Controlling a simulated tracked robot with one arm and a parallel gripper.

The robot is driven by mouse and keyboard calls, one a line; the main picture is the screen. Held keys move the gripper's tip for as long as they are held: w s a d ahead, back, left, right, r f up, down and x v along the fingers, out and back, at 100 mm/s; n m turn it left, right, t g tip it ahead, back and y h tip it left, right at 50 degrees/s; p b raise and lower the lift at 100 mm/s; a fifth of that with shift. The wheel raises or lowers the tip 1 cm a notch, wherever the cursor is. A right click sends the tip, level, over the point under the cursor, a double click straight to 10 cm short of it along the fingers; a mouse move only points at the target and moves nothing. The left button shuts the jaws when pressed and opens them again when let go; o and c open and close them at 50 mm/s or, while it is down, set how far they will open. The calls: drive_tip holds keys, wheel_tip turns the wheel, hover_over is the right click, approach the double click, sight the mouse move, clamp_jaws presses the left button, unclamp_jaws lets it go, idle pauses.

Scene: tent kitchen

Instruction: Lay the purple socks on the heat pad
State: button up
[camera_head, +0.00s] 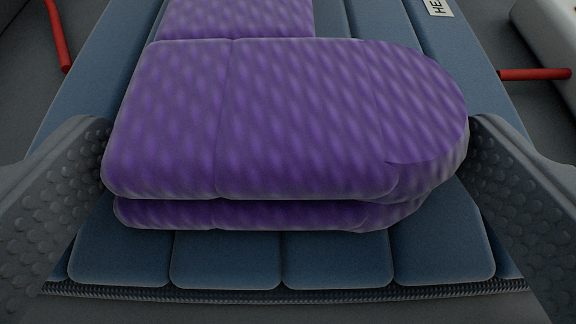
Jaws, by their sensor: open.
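The purple socks (270,125) lie as a folded, stacked pair in the middle of the view, with another purple part reaching back behind them. They are on the blue quilted heat pad (225,262), whose partly hidden label (440,7) shows at the top right. My gripper (288,165) is open, with one dimpled finger at the left and one at the right of the socks. The left fingertip is close to the socks' left end and the right one close to their rounded right end. I cannot tell whether either touches. The socks hide the middle of the pad.
A red rod (58,36) stands at the upper left and another red rod (535,74) lies at the right, both beside the pad. A pale object (550,25) is at the upper right corner. The pad's front edge has a dark trim, with grey surface before it.

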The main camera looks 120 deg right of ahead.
drive_tip(key=p+v, duration=0.1)
drive_tip(key=v, duration=1.1)
drive_tip(key=shift+r, duration=0.15)
